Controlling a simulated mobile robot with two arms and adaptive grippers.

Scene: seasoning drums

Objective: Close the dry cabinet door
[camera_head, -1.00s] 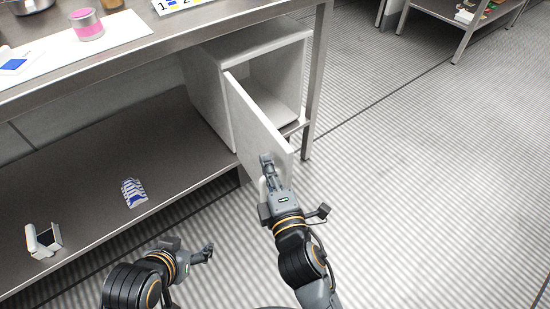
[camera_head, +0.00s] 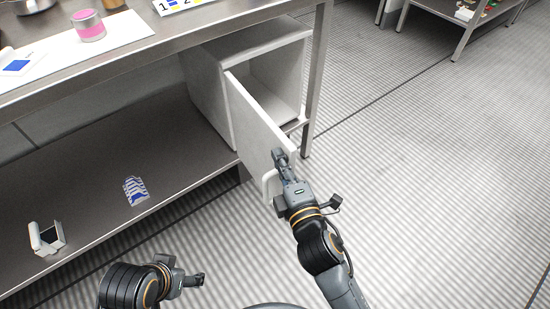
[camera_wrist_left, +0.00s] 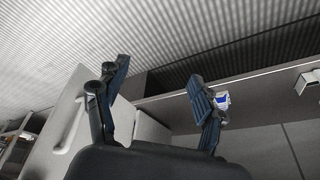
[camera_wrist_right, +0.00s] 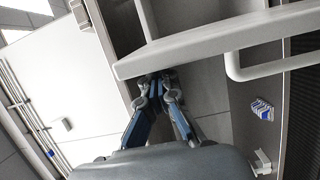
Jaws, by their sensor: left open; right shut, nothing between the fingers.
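The white dry cabinet (camera_head: 207,95) stands on the lower shelf under the bench, at its right end. Its door (camera_head: 252,118) is ajar, swung out toward me, and the hollow inside shows. A white handle (camera_head: 268,188) is on the door's outer face. My right gripper (camera_head: 279,154) is shut and empty, at the door's free edge; I cannot tell whether it touches. In the right wrist view the door edge (camera_wrist_right: 200,42) and handle (camera_wrist_right: 270,70) lie just beyond the fingertips (camera_wrist_right: 157,78). My left gripper (camera_head: 202,279) is open and empty, low and away from the door.
The lower shelf (camera_head: 90,190) holds a blue-and-white packet (camera_head: 135,190) and a small white-and-dark item (camera_head: 46,238). The bench top carries a pink-banded tin (camera_head: 88,25). A bench leg (camera_head: 315,90) stands right of the cabinet. The floor (camera_head: 430,180) to the right is clear.

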